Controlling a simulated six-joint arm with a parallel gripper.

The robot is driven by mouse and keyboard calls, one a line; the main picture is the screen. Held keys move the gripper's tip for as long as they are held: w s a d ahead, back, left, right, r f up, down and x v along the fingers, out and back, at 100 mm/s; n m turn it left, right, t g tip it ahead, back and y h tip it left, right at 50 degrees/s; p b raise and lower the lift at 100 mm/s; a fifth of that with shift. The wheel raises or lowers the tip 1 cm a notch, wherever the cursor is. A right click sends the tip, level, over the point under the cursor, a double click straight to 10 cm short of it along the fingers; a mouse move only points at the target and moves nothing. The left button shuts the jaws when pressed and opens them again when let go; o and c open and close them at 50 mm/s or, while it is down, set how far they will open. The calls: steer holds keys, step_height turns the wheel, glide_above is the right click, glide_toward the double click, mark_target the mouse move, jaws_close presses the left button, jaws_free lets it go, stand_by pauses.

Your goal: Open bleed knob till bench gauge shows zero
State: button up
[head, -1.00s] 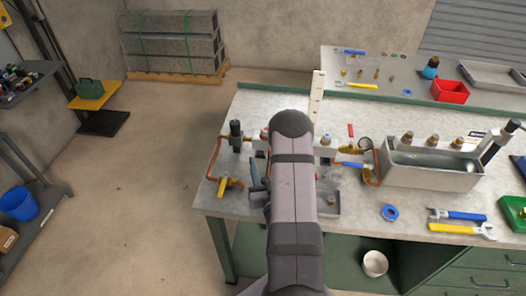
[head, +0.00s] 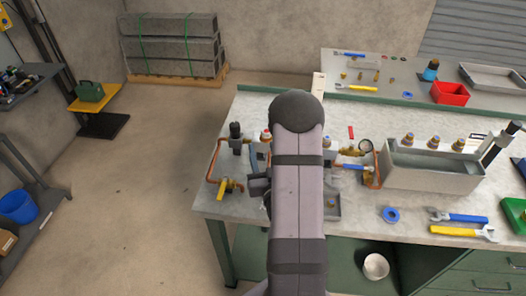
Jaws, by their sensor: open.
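The bench gauge (head: 366,146) is a small round dial on the brass and copper pipework at the middle of the bench. Its reading is too small to make out. A yellow-handled valve (head: 228,186) sits at the left end of the pipework, and a red-topped fitting (head: 266,135) stands just left of my arm. I cannot tell which part is the bleed knob; my arm hides the middle of the pipework. My gripper (head: 258,187) shows only as dark parts at the left side of my arm, over the bench. Its jaws are open; its fingertips are mostly hidden.
A grey metal tank (head: 432,178) stands right of the gauge, with several brass fittings behind it. A blue ring (head: 391,214), a blue-handled wrench (head: 462,217) and a yellow wrench (head: 465,232) lie in front. The bench's front edge (head: 330,220) runs below the pipework.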

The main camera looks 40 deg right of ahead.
steer(key=shift+c, duration=0.2)
steer(key=s+a+f+m+g+h+p, duration=0.1)
steer(key=f+h+p, duration=0.1)
steer(key=f, duration=0.1)
steer(key=s+a+f+m+g+h+p, duration=0.1)
steer(key=s+f+g+h+p, duration=0.1)
steer(key=f, duration=0.1)
steer(key=s+a+f+m+g+h+p, duration=0.1)
steer(key=f+m+p, duration=0.1)
steer(key=f, duration=0.1)
steer(key=shift+s+a+f+h, duration=0.2)
steer(key=shift+s+f+h, duration=0.05)
steer(key=shift+s+h, duration=0.15)
steer(key=shift+s+a+f+m, duration=0.3)
steer(key=shift+s+f, duration=0.1)
steer(key=shift+s, duration=0.05)
steer(key=shift+p+x, duration=1.6)
steer(key=shift+x, duration=2.1)
steer(key=shift+f, duration=0.1)
jaws_close()
